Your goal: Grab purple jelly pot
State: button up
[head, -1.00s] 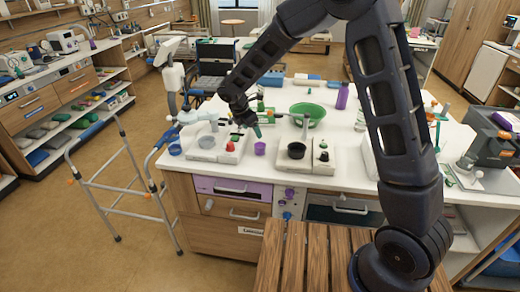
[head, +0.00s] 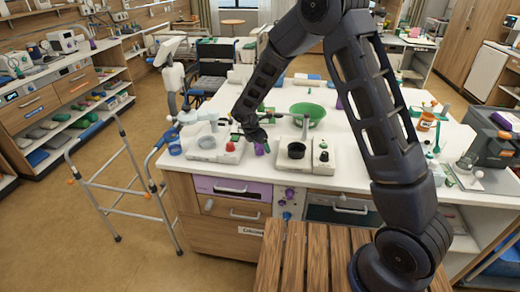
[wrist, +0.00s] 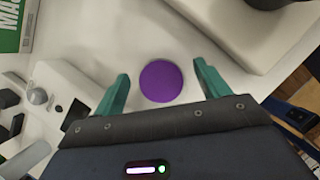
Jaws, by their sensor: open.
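The purple jelly pot (wrist: 160,81) stands on the white bedside counter (wrist: 150,30). In the wrist view its round purple top lies between the two teal fingers of my gripper (wrist: 162,88), with a gap on each side. The fingers are open and do not touch it. In the head view my gripper (head: 254,138) is low over the counter, and the pot (head: 261,149) shows only partly beneath and beside it.
A white unit with a red knob (head: 230,147) stands left of the pot. Another white unit with a black cup (head: 296,150) stands close on the right. A green bowl (head: 308,113) is behind. A walking frame (head: 110,190) stands left of the counter.

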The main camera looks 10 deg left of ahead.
jog(key=c, duration=1)
